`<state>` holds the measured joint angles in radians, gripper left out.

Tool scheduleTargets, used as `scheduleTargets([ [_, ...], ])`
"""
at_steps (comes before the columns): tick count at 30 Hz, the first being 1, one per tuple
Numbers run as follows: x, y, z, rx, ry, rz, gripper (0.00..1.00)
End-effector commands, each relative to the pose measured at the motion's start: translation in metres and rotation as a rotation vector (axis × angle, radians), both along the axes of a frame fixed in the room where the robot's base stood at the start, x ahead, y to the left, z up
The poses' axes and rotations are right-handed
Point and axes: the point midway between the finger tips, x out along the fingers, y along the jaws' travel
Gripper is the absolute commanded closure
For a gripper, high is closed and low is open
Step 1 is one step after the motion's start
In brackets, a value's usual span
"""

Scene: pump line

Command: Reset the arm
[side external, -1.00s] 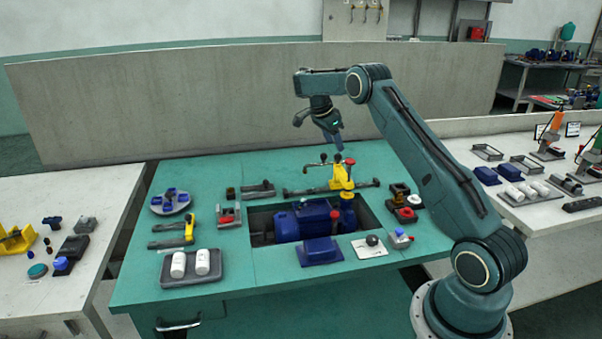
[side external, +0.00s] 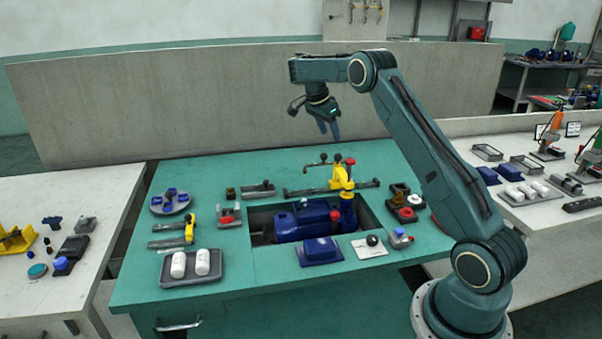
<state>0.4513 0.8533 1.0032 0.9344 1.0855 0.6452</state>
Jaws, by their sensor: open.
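My gripper (side external: 329,131) hangs in the air above the back of the green table (side external: 228,285), pointing down. Its two fingers are apart with nothing between them. The yellow fixture (side external: 341,176) with a red knob stands below it and slightly to the right, clear of the fingers. My arm reaches up from its base at the right and bends over toward the table.
A blue pump (side external: 301,222) sits in the table's recess, with a blue block (side external: 320,251) in front. A grey tray (side external: 191,279) holds two white cylinders. A round plate (side external: 170,202) holds blue parts. A tall grey panel (side external: 190,105) stands behind.

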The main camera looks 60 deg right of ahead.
Motion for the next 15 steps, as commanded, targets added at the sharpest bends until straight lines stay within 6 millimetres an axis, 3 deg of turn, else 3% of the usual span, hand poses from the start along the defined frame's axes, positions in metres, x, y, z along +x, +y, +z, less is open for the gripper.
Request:
scheduleTargets([
  [6, -0.003, 0.035, 0.046, 0.007, -0.006, 0.186, 0.52],
  [15, -0.019, 0.091, 0.098, 0.013, -0.009, 0.461, 0.52],
])
